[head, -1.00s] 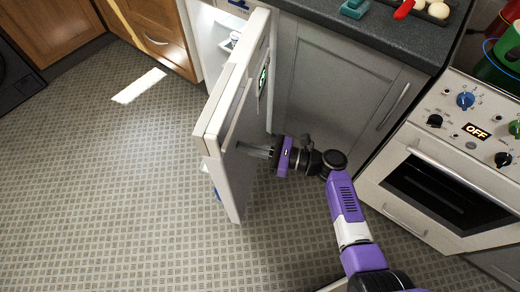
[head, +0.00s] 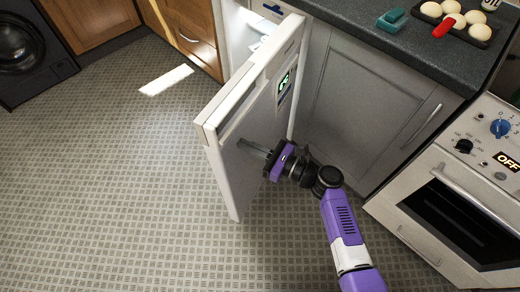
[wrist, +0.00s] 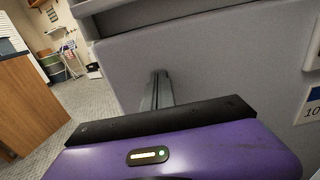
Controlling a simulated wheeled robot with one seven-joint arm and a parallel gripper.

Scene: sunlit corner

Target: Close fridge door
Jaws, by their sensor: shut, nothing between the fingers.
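The white fridge door (head: 262,125) stands open, swung out from the fridge (head: 245,35) into the room. My gripper (head: 243,143) is at the outer face, near the free edge, and looks shut and empty. In the wrist view the shut fingers (wrist: 160,85) point at the pale door panel (wrist: 225,65). Their tips are at or very close to the panel; I cannot tell if they touch. The fridge inside is mostly hidden by the door.
A grey cabinet (head: 360,100) stands right of the fridge under a dark worktop (head: 400,50) with a tray of eggs (head: 455,20). A white oven (head: 460,200) is at the right. Wooden cabinets (head: 190,30) stand left of the fridge. The tiled floor (head: 110,180) left of the door is clear.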

